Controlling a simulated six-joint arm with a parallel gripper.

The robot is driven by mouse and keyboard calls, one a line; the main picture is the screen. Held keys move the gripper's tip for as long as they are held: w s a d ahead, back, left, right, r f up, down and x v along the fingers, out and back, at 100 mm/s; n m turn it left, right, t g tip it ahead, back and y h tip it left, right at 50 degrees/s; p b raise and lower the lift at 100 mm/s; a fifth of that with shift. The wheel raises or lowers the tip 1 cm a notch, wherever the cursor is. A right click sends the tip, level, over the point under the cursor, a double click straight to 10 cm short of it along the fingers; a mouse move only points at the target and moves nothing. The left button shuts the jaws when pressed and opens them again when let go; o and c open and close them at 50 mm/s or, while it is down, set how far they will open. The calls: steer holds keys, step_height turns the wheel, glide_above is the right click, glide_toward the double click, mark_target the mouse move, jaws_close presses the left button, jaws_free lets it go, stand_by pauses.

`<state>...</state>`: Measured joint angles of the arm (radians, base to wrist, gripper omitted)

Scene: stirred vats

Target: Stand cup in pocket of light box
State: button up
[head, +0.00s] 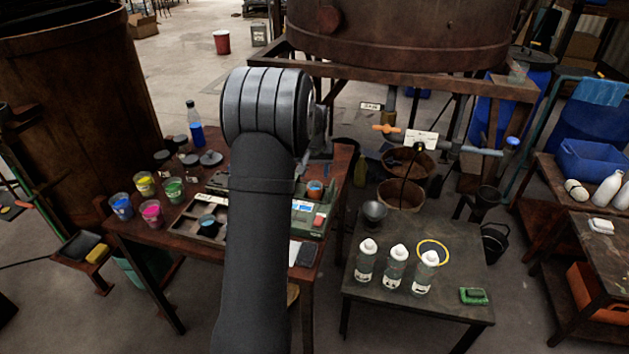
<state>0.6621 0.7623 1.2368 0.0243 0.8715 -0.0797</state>
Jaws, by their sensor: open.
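A green box-like device (300,222) stands on the left wooden table, partly hidden by my arm; I cannot tell for certain that it is the light box. A small cup with blue contents (315,187) shows at its back end; I cannot tell whether it sits in a pocket. Another cup with blue contents (207,224) stands in a dark compartmented tray (190,218) left of my arm. Cups of blue (121,206), yellow (145,183), magenta (152,213) and green (174,190) stand at the table's left. My wrist hides my gripper, including anything at its fingers.
A blue bottle (195,130) and dark-lidded jars (185,155) stand at the table's back. A dark handheld object (307,254) lies at its front right. The right table holds several white-capped bottles (396,268), a yellow ring (433,250) and a green device (473,296).

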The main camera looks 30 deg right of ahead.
mark_target(315, 185)
steer(key=v, duration=0.3)
steer(key=shift+r, duration=0.35)
steer(key=x, duration=1.2)
steer(key=shift+s+a, duration=0.1)
steer(key=shift+r, duration=1.35)
steer(key=shift+f, duration=0.1)
